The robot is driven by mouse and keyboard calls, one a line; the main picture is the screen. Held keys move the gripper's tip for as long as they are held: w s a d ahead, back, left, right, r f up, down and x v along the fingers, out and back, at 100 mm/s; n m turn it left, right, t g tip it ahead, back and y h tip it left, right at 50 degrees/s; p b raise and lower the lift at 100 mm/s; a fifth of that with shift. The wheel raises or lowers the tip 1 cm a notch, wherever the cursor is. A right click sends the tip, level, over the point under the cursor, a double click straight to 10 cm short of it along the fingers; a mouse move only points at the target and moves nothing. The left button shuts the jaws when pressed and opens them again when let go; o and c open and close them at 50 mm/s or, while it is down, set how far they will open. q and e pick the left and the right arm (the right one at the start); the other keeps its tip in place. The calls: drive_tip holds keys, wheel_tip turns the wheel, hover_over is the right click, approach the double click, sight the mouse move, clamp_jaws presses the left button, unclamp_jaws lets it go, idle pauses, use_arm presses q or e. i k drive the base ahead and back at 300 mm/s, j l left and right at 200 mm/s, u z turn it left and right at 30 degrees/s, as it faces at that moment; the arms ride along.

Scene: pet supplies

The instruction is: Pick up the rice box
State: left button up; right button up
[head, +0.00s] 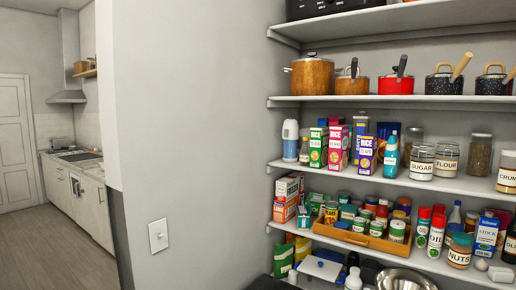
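Several rice boxes stand upright on the middle shelf (455,183) in the head view. A green-and-white rice box (317,148) is at the left of the group. A purple rice box (367,155) is at the right of the group, near the shelf's front. The boxes partly hide each other. Neither of my grippers is in view.
A teal bottle (391,158) stands right of the purple box, and a white-and-blue bottle (290,140) stands left of the green one. Sugar (422,162) and flour (446,160) jars are further right. Pots, including a red one (396,85), fill the shelf above.

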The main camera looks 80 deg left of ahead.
sight(338, 159)
drive_tip(key=u, duration=2.05)
drive_tip(key=z, duration=4.6)
drive_tip(key=u, duration=4.65)
